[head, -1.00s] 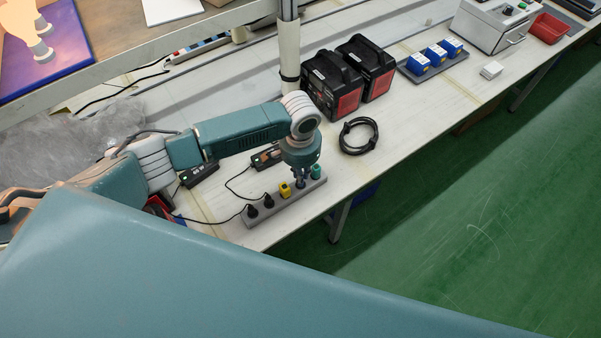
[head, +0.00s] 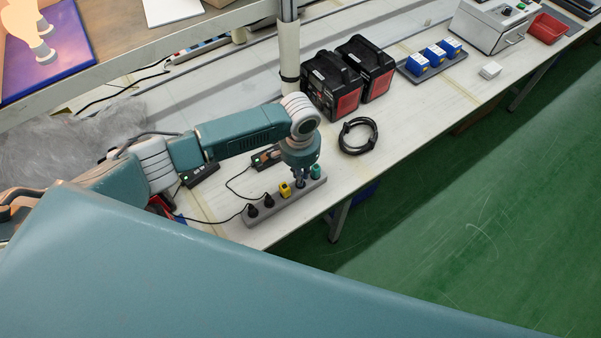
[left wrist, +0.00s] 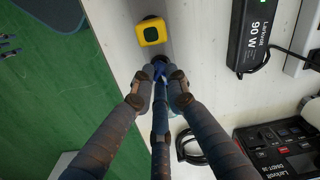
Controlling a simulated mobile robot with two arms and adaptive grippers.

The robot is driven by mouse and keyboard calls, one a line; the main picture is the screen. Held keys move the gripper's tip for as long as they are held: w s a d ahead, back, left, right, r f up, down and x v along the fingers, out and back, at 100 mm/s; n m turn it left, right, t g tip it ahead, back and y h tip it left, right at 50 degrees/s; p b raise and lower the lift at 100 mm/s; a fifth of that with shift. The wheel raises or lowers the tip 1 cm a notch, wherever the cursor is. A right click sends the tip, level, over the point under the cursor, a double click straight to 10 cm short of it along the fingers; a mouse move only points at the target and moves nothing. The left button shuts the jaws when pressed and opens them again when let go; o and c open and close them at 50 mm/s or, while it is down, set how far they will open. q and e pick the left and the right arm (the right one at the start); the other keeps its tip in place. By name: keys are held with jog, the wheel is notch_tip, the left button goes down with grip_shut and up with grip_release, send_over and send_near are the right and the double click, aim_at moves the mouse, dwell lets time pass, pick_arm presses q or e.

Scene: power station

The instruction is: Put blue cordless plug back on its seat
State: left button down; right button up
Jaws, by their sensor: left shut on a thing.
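My left gripper (head: 301,180) points down over the grey power strip (head: 278,207) at the bench's front edge. It is shut on the blue cordless plug (left wrist: 160,69), which shows between the fingertips in the left wrist view and is mostly hidden by the fingers. The plug is at the strip, between the yellow plug (head: 285,190) and the green plug (head: 315,171). I cannot tell whether it is fully seated. The yellow plug also shows just beyond my fingers in the left wrist view (left wrist: 151,31). My right gripper is not in view.
Two black corded plugs (head: 261,205) occupy the strip's near end. A black adapter (head: 266,158), a coiled black cable (head: 358,136) and two black-and-red power packs (head: 332,86) stand behind. A tray holds blue boxes (head: 435,55). Green floor lies beyond the bench edge.

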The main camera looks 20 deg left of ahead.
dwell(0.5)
pick_arm(q)
jog(key=c, duration=1.6)
grip_release()
jog(key=shift+c, duration=0.2)
